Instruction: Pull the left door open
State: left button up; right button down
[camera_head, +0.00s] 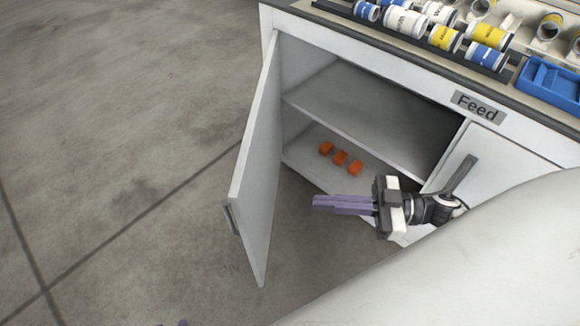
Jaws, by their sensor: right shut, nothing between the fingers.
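The left door (258,165) of the white cabinet stands wide open, swung out from its hinge side at the left. Its handle (231,219) shows at the outer edge, on the face turned away from the opening. My right gripper (316,202) is shut and empty, its purple fingers pointing left in front of the open compartment. It is to the right of the door and apart from it. Only small purple bits, which look like my left gripper's tips (183,323), show at the bottom edge; the rest is out of frame.
Inside the cabinet are a shelf (375,105) and several orange blocks (341,157) on the floor. The right door (490,165) is closed, with a grey handle (459,174). Cans (405,22) and a blue tray (550,84) are on top. The floor at left is clear.

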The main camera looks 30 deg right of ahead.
aim_at(247, 197)
jog(key=x, duration=1.3)
jog(key=shift+w+a+b, duration=0.1)
jog(key=shift+a+b, duration=0.1)
jog(key=shift+b, duration=0.1)
pick_arm(q)
jog(key=shift+s+f, duration=0.15)
jog(key=shift+f, duration=0.25)
pick_arm(e)
jog(key=shift+r, duration=0.1)
